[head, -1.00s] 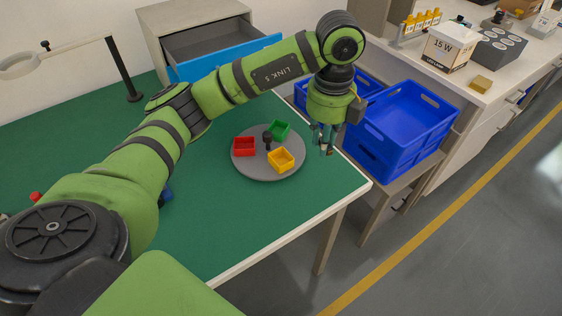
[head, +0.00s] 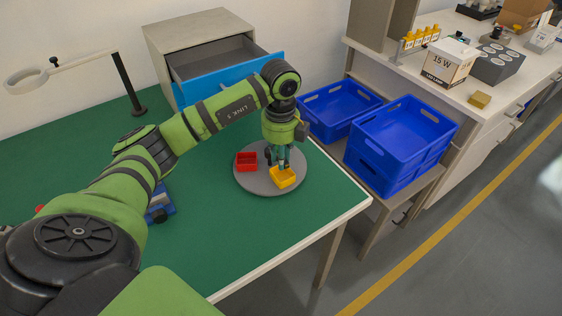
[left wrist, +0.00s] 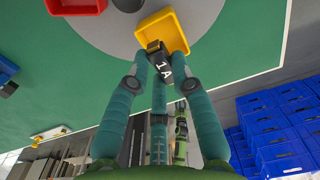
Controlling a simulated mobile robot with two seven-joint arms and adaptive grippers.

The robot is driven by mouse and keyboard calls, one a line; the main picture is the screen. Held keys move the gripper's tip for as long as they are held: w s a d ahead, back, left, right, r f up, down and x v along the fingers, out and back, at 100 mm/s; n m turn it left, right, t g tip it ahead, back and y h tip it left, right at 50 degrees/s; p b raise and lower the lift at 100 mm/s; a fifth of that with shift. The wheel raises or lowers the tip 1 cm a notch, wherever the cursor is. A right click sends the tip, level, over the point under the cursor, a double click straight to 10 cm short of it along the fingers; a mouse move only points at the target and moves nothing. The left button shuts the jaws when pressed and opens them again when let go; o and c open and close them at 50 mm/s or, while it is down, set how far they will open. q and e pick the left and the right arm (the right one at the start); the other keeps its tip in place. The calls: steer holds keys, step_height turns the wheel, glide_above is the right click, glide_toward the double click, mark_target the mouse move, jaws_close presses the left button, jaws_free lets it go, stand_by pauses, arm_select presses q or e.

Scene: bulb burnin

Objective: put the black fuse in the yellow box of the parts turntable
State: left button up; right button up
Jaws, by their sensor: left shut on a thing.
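The grey round parts turntable (head: 248,185) stands on the green table and carries a red box (head: 246,162) and a yellow box (head: 283,178). The green box is hidden behind my left gripper (head: 284,163), which points down at the yellow box. In the left wrist view my left gripper (left wrist: 161,62) is shut on the black fuse (left wrist: 164,68), marked 1A. The fuse's far end overlaps the near side of the yellow box (left wrist: 178,27); I cannot tell whether it touches. The red box (left wrist: 75,5) shows at the top left there. My right gripper is out of view.
A dark knob (head: 268,155) rises from the turntable's middle. A cabinet with an open blue-fronted drawer (head: 230,78) stands behind. Blue crates (head: 400,140) stand to the right. A blue object (head: 160,206) lies beside my arm. The table's front right is clear.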

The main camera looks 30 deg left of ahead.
mark_target(281, 179)
arm_select(q)
step_height(281, 179, down, 3)
steer(key=shift+p, duration=0.3)
steer(key=shift+f+b, duration=0.5)
steer(key=shift+f, duration=0.15)
steer(key=o, duration=0.9)
steer(key=shift+r, duration=0.1)
steer(key=shift+r+p, duration=0.25)
steer(key=shift+p, duration=0.05)
steer(key=shift+w+r+p, duration=0.15)
steer(key=shift+r+p, duration=0.3)
steer(key=shift+r, duration=0.1)
steer(key=r+b, duration=0.1)
steer(key=r, duration=0.4)
steer(key=r+b, duration=0.1)
steer(key=r, duration=0.5)
steer(key=shift+s+r, duration=0.2)
steer(key=shift+r, duration=0.05)
